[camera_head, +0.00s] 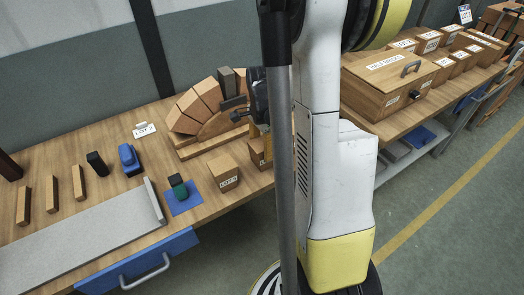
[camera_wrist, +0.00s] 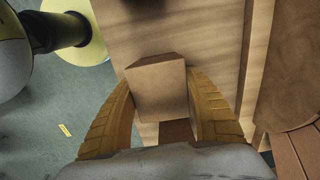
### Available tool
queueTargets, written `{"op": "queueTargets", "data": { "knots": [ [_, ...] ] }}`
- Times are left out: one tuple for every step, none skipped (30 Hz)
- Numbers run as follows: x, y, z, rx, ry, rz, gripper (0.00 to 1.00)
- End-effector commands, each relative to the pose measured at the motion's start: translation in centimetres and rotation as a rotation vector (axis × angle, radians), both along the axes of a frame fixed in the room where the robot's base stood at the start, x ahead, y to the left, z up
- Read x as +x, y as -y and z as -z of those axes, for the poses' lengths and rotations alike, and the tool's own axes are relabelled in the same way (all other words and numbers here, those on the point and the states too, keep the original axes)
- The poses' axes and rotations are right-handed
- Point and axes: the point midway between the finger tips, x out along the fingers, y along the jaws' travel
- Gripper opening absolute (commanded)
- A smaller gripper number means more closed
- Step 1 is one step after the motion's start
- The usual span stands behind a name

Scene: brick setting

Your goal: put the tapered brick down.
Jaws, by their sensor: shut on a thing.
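The tapered brick (camera_wrist: 158,92) is a plain brown block between the two yellow ribbed fingers of my gripper (camera_wrist: 162,82) in the wrist view. The gripper is shut on it. The wooden bench top (camera_wrist: 215,40) shows around and beyond the brick; I cannot tell whether the brick touches it. In the head view my gripper (camera_head: 262,128) is beside the right end of the brick arch, partly hidden by my arm and a grey pole. The held brick is not clearly visible there.
The brick arch (camera_head: 200,105) stands on a wooden support close by. Labelled boxes (camera_head: 223,175) are in front of it. A blue mat (camera_head: 188,203) with a dark green item lies to the left. The bench front edge is near.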

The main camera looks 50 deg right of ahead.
Motion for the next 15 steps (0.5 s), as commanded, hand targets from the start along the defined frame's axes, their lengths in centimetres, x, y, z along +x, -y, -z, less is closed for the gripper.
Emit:
{"op": "queueTargets", "data": {
  "knots": [
    [-0.01, 0.0, -0.13, 0.0, 0.0, 0.0, 0.15],
    [-0.01, 0.0, -0.16, 0.0, 0.0, 0.0, 0.15],
    [-0.01, 0.0, -0.18, 0.0, 0.0, 0.0, 0.15],
    [-0.01, 0.0, -0.18, 0.0, 0.0, 0.0, 0.15],
    [-0.01, 0.0, -0.16, 0.0, 0.0, 0.0, 0.15],
    [-0.01, 0.0, -0.05, 0.0, 0.0, 0.0, 0.15],
    [-0.01, 0.0, 0.07, 0.0, 0.0, 0.0, 0.15],
    [-0.01, 0.0, 0.19, 0.0, 0.0, 0.0, 0.15],
    [0.0, 0.0, 0.25, 0.0, 0.0, 0.0, 0.59],
    [0.0, 0.0, 0.18, 0.0, 0.0, 0.0, 0.68],
    [0.0, 0.0, 0.15, 0.0, 0.0, 0.0, 0.77],
    [0.0, 0.0, 0.14, 0.0, 0.0, 0.0, 0.78],
    [0.0, 0.0, 0.14, 0.0, 0.0, 0.0, 0.78],
    [0.0, 0.0, 0.13, 0.0, 0.0, 0.0, 0.78],
    [0.0, 0.0, 0.13, 0.0, 0.0, 0.0, 0.78]
  ]
}}
